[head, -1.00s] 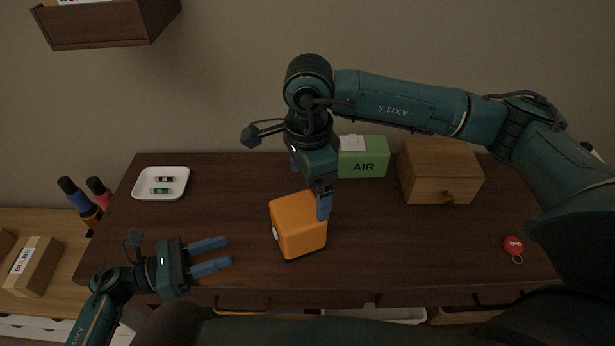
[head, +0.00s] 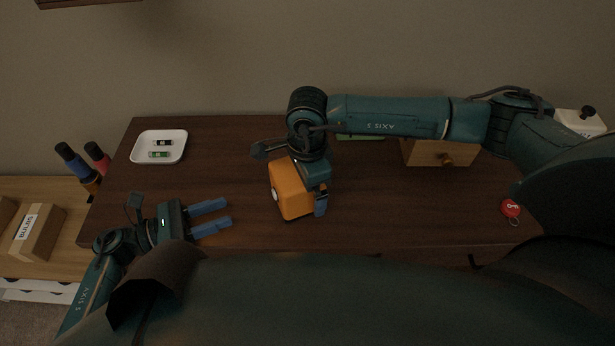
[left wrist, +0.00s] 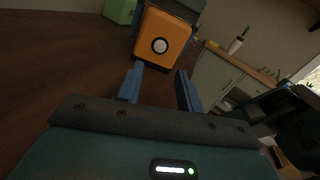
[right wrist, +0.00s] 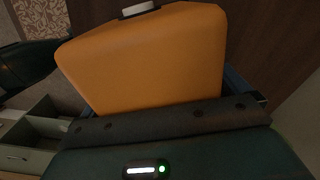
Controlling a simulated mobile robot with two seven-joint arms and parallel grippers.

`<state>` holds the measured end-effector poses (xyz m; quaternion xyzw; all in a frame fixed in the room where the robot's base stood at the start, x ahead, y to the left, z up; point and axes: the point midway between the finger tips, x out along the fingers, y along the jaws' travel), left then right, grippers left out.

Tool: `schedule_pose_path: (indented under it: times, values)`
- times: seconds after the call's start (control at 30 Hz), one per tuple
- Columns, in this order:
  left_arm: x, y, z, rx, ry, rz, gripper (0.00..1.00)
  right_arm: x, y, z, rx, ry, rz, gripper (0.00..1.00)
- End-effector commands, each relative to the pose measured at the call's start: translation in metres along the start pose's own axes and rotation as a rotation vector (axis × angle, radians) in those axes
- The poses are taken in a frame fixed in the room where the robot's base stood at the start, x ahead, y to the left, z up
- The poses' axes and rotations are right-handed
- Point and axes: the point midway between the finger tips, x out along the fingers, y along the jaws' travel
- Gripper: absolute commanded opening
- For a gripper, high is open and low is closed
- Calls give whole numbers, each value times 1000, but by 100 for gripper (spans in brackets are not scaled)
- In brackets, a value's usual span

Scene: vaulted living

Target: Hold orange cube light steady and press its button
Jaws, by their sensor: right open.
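The orange cube light (head: 288,193) stands on the dark desk. Its round white button (left wrist: 159,46) is on the side facing my left gripper, and the orange body fills much of the right wrist view (right wrist: 150,60). My right gripper (head: 318,203) has come down over the cube from behind and the right. One blue finger shows at the cube's right side; the other is hidden. Its jaws are open, and I cannot tell whether they touch the cube. My left gripper (head: 212,219) is open and empty, left of the cube, its fingers pointing toward the button with a gap between.
A white tray (head: 140,149) with two small batteries lies at the desk's back left. A wooden box (head: 425,153) with a knob and a mostly hidden green box (head: 350,138) stand behind. A red key tag (head: 510,208) lies at the right.

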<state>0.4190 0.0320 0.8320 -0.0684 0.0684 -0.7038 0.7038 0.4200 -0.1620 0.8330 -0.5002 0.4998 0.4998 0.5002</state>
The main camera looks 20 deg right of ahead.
Motion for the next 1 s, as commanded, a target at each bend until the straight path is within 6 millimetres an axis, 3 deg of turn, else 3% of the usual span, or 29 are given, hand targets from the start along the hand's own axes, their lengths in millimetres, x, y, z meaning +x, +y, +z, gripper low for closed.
schedule_pose_path:
  times: [0.07, 0.6, 1.0]
  values:
    - [0, 0, 0, 0, 0, 0, 36, 0, 0, 0, 0, 0, 0, 100]
    - [0, 0, 0, 0, 0, 0, 36, 0, 0, 0, 0, 0, 1, 57]
    - [0, 0, 0, 0, 0, 0, 4, -1, 0, 0, 0, 0, 0, 56]
